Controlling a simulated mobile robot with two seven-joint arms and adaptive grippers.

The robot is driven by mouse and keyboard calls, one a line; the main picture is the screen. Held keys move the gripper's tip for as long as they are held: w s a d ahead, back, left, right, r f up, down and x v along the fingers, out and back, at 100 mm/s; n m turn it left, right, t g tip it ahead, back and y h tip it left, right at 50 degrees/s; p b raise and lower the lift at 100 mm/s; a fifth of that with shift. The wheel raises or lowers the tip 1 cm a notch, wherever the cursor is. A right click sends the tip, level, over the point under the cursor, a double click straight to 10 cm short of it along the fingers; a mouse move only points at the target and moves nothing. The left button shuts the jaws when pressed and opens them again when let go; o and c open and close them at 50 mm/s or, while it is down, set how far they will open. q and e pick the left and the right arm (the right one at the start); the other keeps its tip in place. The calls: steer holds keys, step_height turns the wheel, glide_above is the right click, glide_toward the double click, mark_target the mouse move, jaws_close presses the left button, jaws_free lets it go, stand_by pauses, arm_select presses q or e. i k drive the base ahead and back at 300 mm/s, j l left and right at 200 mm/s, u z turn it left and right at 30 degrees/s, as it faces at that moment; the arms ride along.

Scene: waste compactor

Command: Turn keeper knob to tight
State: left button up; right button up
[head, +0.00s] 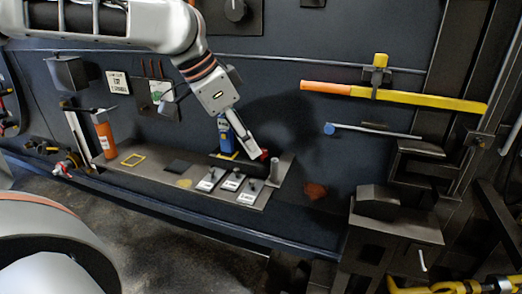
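My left arm comes in from the upper left, and my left gripper (256,153) points down and right over the grey shelf (145,173). Its fingers look close together, but I cannot tell whether they are shut or hold anything. A small red part (264,155) shows right at the fingertips, partly hidden by them. A dark round knob (235,10) sits on a black panel at the top of the wall, away from the gripper. I cannot tell which part is the keeper knob. My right gripper is not in view.
Several small labelled plates (231,181) with dark levers lie on the shelf. A blue can (225,128) stands behind the gripper, an orange bottle (104,135) at left. A yellow-orange bar (395,95) hangs right. A dark metal housing (395,225) stands at lower right.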

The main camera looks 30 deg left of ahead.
mark_target(264, 151)
steer(key=i+j, duration=0.8)
